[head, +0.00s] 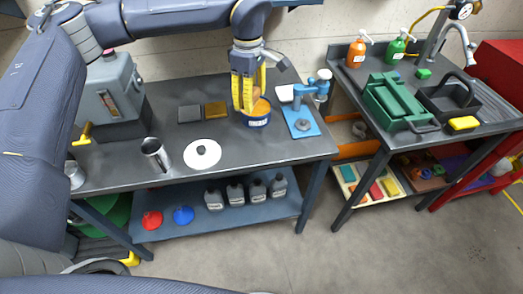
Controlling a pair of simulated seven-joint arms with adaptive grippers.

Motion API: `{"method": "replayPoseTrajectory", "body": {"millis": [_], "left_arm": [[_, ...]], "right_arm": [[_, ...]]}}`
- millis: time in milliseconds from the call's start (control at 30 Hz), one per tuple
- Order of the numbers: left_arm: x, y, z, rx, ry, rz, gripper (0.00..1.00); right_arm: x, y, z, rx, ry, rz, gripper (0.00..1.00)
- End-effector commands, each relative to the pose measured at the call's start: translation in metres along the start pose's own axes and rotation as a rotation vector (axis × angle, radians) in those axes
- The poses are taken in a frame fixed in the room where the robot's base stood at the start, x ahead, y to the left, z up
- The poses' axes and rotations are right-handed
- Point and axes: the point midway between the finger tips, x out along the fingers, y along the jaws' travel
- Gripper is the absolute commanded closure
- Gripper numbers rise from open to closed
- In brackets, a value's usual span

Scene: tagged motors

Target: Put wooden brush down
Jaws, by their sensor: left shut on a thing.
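My left gripper (247,108) has yellow fingers and points down at the back of the dark workbench (230,155). It is shut on the wooden brush (256,94), of which only a small brown part shows between and beside the fingers. The brush's lower end is hidden. A blue tin (258,121) with a white label and an orange inside stands right at the fingertips. I cannot tell whether the brush is inside the tin or just above it. My right gripper is out of view.
A blue press-like stand (301,122) is close on the right. Dark and brown blocks (215,110), a white disc (202,154), a metal mug (155,154) and a grey machine (112,92) are to the left. The bench's front right is clear. A sink table (415,115) stands further right.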

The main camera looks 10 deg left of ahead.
Motion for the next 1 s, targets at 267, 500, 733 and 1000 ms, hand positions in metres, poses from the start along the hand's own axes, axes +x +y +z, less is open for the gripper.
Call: {"method": "replayPoseTrajectory", "body": {"millis": [267, 500, 733, 1000], "left_arm": [[0.001, -0.002, -0.002, -0.169, 0.0, -0.001, 0.73], [0.033, -0.004, -0.001, -0.199, 0.0, -0.006, 0.73], [0.085, -0.004, -0.001, -0.197, 0.0, -0.006, 0.73], [0.136, -0.003, -0.001, -0.196, 0.0, -0.003, 0.73]], "right_arm": [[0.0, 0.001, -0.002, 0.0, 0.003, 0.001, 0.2], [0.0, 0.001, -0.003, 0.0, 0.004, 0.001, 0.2], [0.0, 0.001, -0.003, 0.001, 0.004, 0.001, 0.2], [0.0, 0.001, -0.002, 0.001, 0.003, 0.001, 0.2]]}}
